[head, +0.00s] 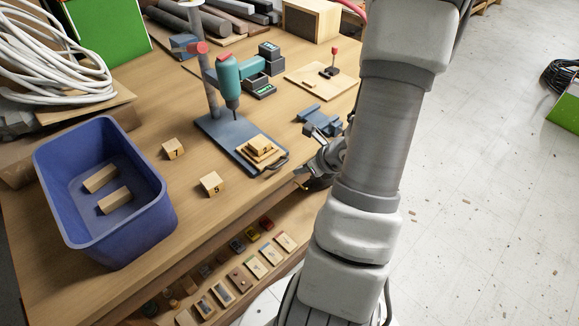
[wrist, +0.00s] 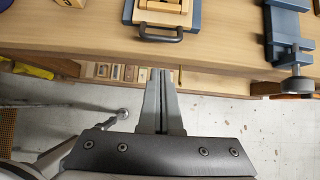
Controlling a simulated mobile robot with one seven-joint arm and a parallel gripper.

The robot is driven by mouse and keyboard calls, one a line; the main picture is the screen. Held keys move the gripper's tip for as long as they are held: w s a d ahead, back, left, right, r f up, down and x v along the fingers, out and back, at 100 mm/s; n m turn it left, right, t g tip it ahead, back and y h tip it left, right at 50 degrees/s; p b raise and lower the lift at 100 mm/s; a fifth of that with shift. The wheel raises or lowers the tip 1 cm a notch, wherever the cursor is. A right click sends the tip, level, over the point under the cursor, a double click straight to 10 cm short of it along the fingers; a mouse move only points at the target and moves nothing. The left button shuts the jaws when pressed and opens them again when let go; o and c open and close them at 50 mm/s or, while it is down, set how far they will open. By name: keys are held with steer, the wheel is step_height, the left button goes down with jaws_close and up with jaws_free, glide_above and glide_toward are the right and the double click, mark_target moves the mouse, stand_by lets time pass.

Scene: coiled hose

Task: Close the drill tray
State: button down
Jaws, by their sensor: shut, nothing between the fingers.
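The drill tray (head: 247,156) is a small wooden tray on the blue base (head: 216,130) of the teal drill press (head: 228,80). Wooden pieces lie stacked on it. Its dark handle (head: 279,163) faces the bench's front edge. In the wrist view the tray's front and handle (wrist: 161,37) stick out a little past the blue base. My gripper (head: 300,172) is just off the bench edge, near the handle, partly hidden by my arm in the head view. In the wrist view its fingers (wrist: 161,73) are shut and empty, pointing toward the handle with a gap between.
A blue bin (head: 150,215) with two wooden blocks stands at the left, and two numbered blocks (head: 212,184) lie near the drill. A blue vise (head: 318,119) is right of it. A lower shelf (head: 225,285) with several small items sits under the bench edge.

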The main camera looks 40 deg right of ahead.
mark_target(262, 142)
steer(key=shift+w+a+f+p, duration=0.1)
steer(key=shift+w+f, duration=0.15)
steer(key=shift+w, duration=0.5)
steer(key=shift+w+a+f+p, duration=0.1)
steer(key=shift+w+f, duration=0.15)
steer(key=shift+w, duration=0.5)
steer(key=shift+w+a+f+p, duration=0.1)
steer(key=shift+w+f, duration=0.15)
steer(key=shift+w, duration=0.5)
steer(key=w, duration=1.2)
steer(key=shift+a+b, duration=0.3)
steer(key=shift+a, duration=0.1)
steer(key=shift+s, duration=0.15)
